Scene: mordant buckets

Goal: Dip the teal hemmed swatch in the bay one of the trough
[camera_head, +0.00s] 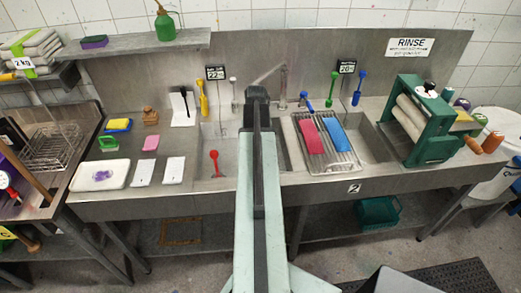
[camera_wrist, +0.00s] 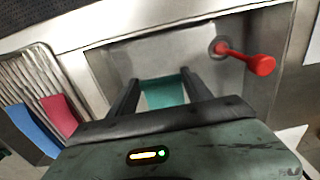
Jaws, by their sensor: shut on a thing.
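In the wrist view my gripper (camera_wrist: 157,80) is shut on the teal hemmed swatch (camera_wrist: 166,92), which shows between the two dark fingers. The swatch is over the grey basin with the red-handled tool (camera_wrist: 262,65). I cannot tell whether its lower part touches liquid. In the head view my arm covers the gripper and swatch. The left basin of the trough (camera_head: 222,165), with the red tool (camera_head: 214,158) in it, lies just left of my arm. The right basin (camera_head: 367,145) is marked "2" on its front.
A wire rack (camera_head: 345,162) with a red-pink swatch (camera_head: 309,137) and a blue swatch (camera_head: 335,133) lies right of my arm. A green wringer (camera_head: 422,130) stands at the far right. A tap (camera_head: 283,85) stands behind. A white tray (camera_head: 117,172) is at left.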

